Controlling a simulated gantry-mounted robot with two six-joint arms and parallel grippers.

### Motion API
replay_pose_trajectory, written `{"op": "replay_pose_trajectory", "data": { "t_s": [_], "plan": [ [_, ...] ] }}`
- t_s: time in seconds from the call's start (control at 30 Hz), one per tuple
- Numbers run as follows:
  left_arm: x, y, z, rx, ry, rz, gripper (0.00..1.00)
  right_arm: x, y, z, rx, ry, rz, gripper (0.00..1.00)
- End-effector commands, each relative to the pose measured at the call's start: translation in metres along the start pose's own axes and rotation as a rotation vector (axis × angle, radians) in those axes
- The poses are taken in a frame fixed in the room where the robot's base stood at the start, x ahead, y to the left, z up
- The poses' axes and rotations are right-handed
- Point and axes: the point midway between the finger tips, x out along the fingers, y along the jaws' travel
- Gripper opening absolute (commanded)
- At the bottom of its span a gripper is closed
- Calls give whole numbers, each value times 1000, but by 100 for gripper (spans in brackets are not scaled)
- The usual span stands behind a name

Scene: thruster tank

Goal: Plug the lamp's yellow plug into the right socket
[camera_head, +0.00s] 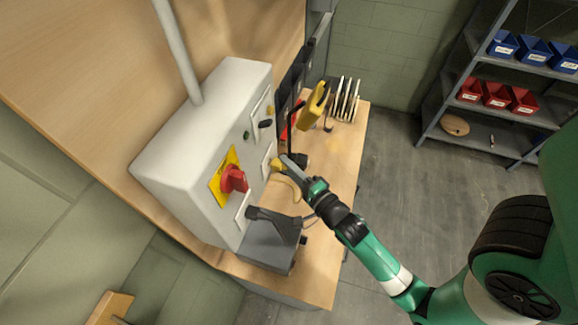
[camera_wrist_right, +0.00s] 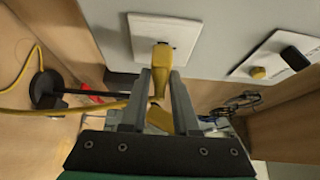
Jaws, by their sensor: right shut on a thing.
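My right gripper (camera_head: 284,162) reaches in from the right to the side of the grey cabinet. In the right wrist view its two fingers (camera_wrist_right: 158,105) are shut on the yellow plug (camera_wrist_right: 161,62). The plug's front end is at the white socket plate (camera_wrist_right: 140,45), over its square opening; I cannot tell how deep it sits. A yellow cord (camera_wrist_right: 70,112) runs off to the left. The desk lamp has a yellow head (camera_head: 314,106) and a dark stem and base, standing on the wooden bench behind the gripper. My left gripper is not in view.
The grey cabinet (camera_head: 190,150) carries a red rotary switch (camera_head: 234,179) on a yellow plate. Another white plate (camera_wrist_right: 250,68) holds a black piece and a yellow piece. A dark grey box (camera_head: 268,245) sits at the bench's near end. Shelves with bins stand far right.

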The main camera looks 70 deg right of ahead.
Motion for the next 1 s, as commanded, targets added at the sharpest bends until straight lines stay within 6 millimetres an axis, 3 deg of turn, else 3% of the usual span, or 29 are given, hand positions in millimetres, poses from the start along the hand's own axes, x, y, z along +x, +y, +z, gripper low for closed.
{"op": "replay_pose_trajectory", "data": {
  "t_s": [0.47, 0.5, 0.67, 1.0],
  "plan": [
    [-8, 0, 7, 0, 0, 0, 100, 7, 1, 5, 0, -2, -1, 0],
    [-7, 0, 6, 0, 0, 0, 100, 7, 0, 4, 0, -2, 0, 36],
    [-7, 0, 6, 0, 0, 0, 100, 6, 0, 4, 0, -2, 0, 64],
    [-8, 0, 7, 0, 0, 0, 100, 3, 2, 4, -1, -2, 2, 64]
  ]
}}
